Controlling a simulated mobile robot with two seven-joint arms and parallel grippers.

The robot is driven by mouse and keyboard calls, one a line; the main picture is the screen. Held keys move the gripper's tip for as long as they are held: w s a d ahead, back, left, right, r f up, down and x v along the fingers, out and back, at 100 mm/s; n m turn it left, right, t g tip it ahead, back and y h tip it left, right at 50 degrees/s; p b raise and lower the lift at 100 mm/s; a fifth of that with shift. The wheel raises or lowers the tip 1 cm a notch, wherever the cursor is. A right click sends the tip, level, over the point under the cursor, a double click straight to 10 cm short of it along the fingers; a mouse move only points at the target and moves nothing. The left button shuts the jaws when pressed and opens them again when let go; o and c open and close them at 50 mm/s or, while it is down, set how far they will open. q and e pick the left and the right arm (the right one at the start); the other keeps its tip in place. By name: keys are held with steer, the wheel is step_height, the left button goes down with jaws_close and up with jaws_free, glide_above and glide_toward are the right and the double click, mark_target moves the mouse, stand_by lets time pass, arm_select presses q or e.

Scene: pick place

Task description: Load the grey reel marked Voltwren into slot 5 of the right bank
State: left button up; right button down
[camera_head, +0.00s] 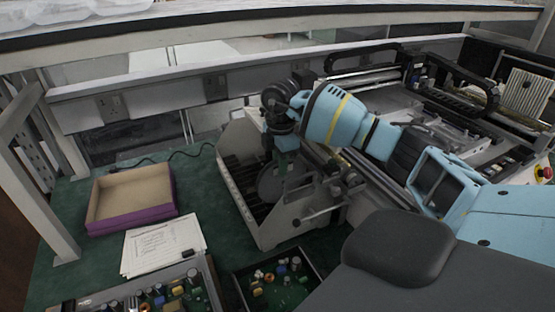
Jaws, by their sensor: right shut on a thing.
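My right arm reaches in from the right, and its gripper (286,153) points down over the feeder bank. The gripper is shut on a grey reel (273,184), held upright below the fingers at the bank's inner side. Its marking is not legible from here. The bank (227,180) is a pale-walled frame with dark slots inside, at the left end of the machine. The arm hides part of it, and slot numbers cannot be read. I cannot tell whether the reel sits in a slot. My left gripper is not in view.
A purple-edged open box (130,226) and papers (163,246) lie on the green surface at left. A tray of small parts (278,281) and another parts tray (217,288) stand in front. The large machine (455,120) fills the right. A shelf (250,22) crosses above.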

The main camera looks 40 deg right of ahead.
steer(key=shift+f, duration=1.25)
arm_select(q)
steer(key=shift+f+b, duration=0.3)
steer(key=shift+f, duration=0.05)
arm_select(e)
steer(key=shift+f, duration=0.95)
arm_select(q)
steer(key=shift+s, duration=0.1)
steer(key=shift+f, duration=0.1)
arm_select(e)
steer(key=c, duration=0.9)
jaws_free()
steer(key=shift+c, duration=0.2)
steer(key=shift+r+p, duration=2)
steer(key=shift+r, duration=2.05)
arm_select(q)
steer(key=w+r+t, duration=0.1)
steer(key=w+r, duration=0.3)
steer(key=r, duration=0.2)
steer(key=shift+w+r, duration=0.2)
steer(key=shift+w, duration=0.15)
